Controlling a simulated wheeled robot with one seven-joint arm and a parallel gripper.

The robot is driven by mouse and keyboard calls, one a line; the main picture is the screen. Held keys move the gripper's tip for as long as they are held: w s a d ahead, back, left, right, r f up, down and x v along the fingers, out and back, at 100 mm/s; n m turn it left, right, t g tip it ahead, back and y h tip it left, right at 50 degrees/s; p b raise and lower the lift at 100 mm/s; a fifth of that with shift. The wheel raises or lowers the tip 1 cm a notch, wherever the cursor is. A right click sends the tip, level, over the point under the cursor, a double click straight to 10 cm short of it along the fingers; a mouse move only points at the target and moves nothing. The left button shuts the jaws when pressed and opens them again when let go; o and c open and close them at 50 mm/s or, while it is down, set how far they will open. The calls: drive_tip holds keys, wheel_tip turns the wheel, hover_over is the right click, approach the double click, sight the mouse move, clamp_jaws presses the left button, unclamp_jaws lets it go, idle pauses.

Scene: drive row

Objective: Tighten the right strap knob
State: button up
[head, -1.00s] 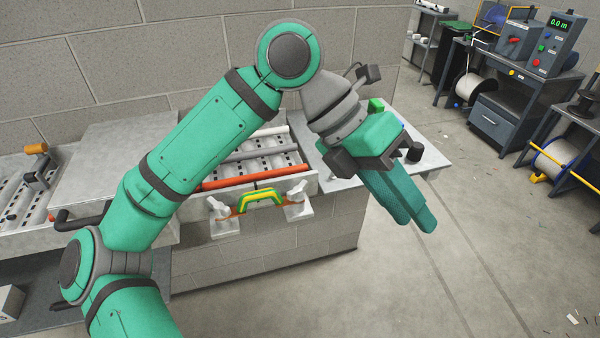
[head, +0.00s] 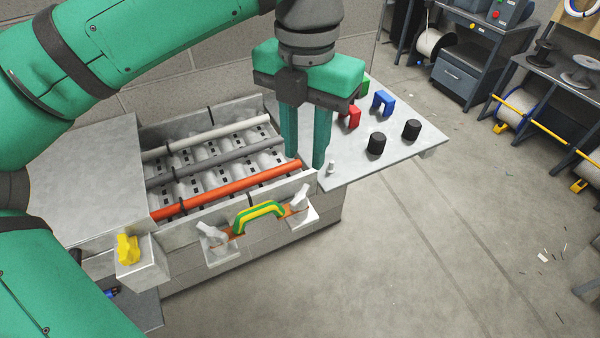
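The right strap knob (head: 299,199) is a pale grey winged knob on a small bracket at the front of the grey tray (head: 200,216), right of a green-and-yellow handle (head: 258,213). A matching left knob (head: 211,233) is on the handle's other side. Orange strap shows beside the handle. My gripper (head: 306,161) points down with its two teal fingers apart and nothing seen between them. It appears above the tray's right end, up and slightly right of the right knob in the picture, apart from it. No view shows the knob's thread or seat.
Orange, grey and white rods lie in the tray. To the right, a grey shelf (head: 420,147) holds two black caps (head: 376,143), red and blue clips (head: 382,100) and a small white peg (head: 331,167). A yellow knob (head: 128,249) is at left.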

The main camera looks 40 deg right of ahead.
sight(305, 187)
drive_tip(key=f, duration=0.6)
drive_tip(key=shift+s+a+f, duration=0.1)
drive_tip(key=shift+a+f, duration=0.25)
drive_tip(key=shift+f, duration=0.05)
drive_tip(key=shift+s+d+f, duration=0.1)
drive_tip(key=shift+d+f, duration=0.05)
drive_tip(key=shift+f, duration=0.45)
drive_tip(key=shift+w, duration=0.25)
drive_tip(key=shift+c, duration=0.9)
drive_tip(key=shift+s+d, duration=0.15)
drive_tip(key=shift+s, duration=0.05)
clamp_jaws()
